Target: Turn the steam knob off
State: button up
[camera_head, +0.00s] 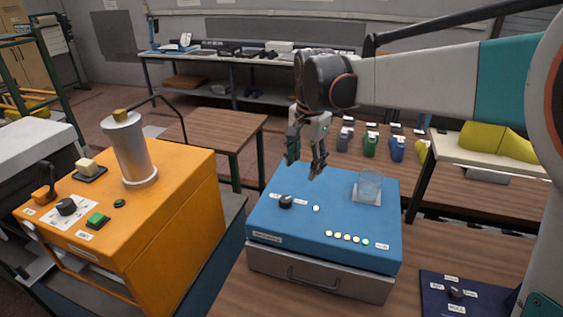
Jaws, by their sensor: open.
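A blue-topped box (350,210) stands on a wooden table and has a small black knob (286,201) on its left side. Another black knob (66,206) sits on a white dial plate on the orange machine (190,185). A third dark knob (456,292) is on a dark blue panel at the lower right. The labels are too small to read, so I cannot tell which is the steam knob. My gripper (304,166) is open and empty, pointing down above the back left of the blue top, apart from its knob.
A clear glass (369,185) stands on a white pad on the blue top. Several small lights line its front. A metal cylinder (130,149) and a green button (97,220) are on the orange machine. Several coloured bottles (370,144) stand behind.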

jog(key=m+g+p, duration=0.1)
jog(key=m+p, duration=0.1)
send_over(286, 198)
jog(key=f, duration=0.2)
notch_tip(286, 198, down, 14)
jog(key=shift+f+b, duration=0.1)
jog(key=shift+b, duration=1.15)
jog(key=c, duration=1.1)
